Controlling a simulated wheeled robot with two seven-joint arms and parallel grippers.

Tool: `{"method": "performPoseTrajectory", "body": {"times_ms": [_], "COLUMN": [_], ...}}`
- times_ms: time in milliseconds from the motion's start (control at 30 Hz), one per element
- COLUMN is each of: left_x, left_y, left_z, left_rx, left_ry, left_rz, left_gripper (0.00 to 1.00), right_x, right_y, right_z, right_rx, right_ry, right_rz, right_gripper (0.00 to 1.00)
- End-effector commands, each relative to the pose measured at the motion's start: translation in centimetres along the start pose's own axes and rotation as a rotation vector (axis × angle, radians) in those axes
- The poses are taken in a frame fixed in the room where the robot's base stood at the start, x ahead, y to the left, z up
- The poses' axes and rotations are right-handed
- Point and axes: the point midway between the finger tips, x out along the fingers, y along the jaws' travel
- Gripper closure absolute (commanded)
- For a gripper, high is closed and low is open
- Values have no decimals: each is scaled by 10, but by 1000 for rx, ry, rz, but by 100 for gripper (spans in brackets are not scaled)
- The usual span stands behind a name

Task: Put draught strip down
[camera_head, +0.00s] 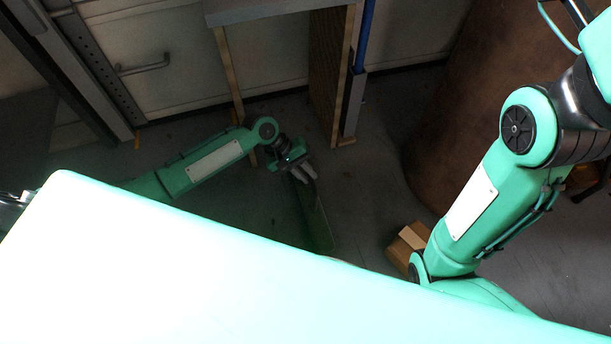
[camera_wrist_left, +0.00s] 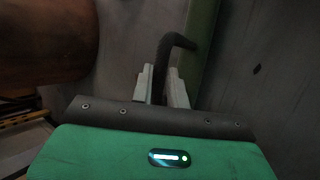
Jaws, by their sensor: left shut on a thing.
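My left gripper (camera_head: 303,172) is low in the middle of the head view, with its fingers pointing down and right. In the left wrist view the gripper (camera_wrist_left: 161,82) is shut on a dark, bent strip (camera_wrist_left: 166,60), which I take to be the draught strip. The strip rises between the pale fingers and curves right towards a long green piece (camera_wrist_left: 200,45). In the head view a long, thin, dark greenish piece (camera_head: 318,217) extends down from the fingers. I cannot tell whether its lower end touches the floor. My right gripper is out of view.
A workbench (camera_head: 270,10) with wooden legs stands at the back, and a blue pole (camera_head: 365,35) is beside it. An open cardboard box (camera_head: 402,252) sits on the grey floor (camera_head: 372,190). A large brown rounded object (camera_head: 465,110) stands at right. My bright body hides the foreground.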

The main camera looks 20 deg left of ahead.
Motion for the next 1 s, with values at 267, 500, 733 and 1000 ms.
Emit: {"method": "performPoseTrajectory", "body": {"times_ms": [267,500,733,1000], "left_x": [3,6,6,-11], "left_y": [0,-4,-4,-1], "left_z": [-2,-2,-2,-1], "left_rx": [1,-1,0,-1], "left_ry": [1,0,0,1], "left_rz": [4,0,0,0], "left_gripper": [100,68,62,62], "right_x": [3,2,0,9], "right_y": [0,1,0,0], "right_z": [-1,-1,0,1], "right_rx": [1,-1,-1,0], "right_ry": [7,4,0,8], "right_rz": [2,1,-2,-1], "right_gripper": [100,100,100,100]}}
